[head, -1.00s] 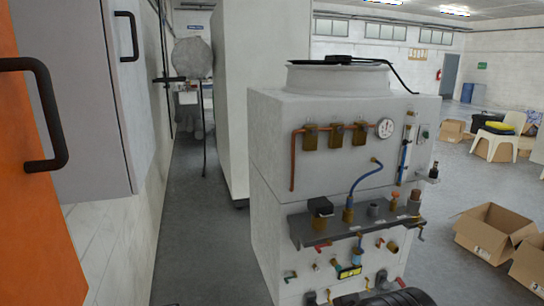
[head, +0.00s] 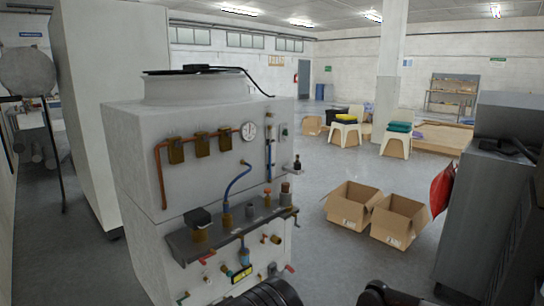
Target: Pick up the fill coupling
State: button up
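The grey washer cabinet (head: 125,150) stands left of centre in the head view. A dark shelf (head: 185,248) on its front carries several fittings. They include a black-topped brass part (head: 198,222), a brass fitting (head: 227,222) at the foot of a blue hose (head: 238,180), a small grey cylinder (head: 250,211) and a brown cylindrical fitting (head: 285,196). I cannot tell which of these is the fill coupling. Black rounded parts of my own arm show at the bottom edge. My gripper's fingers are not in view.
Below the shelf are several small valves and a yellow-marked part (head: 242,274). Two open cardboard boxes (head: 353,205) (head: 400,220) lie on the floor to the right. A dark grey cabinet (head: 480,200) stands at the right edge. Grey floor is clear between washer and boxes.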

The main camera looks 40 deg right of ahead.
aim_at(226, 210)
jog(key=i+l+z, duration=0.3)
jog(key=z, duration=0.2)
jog(key=i+l+z, duration=0.5)
jog(key=k+j, duration=0.1)
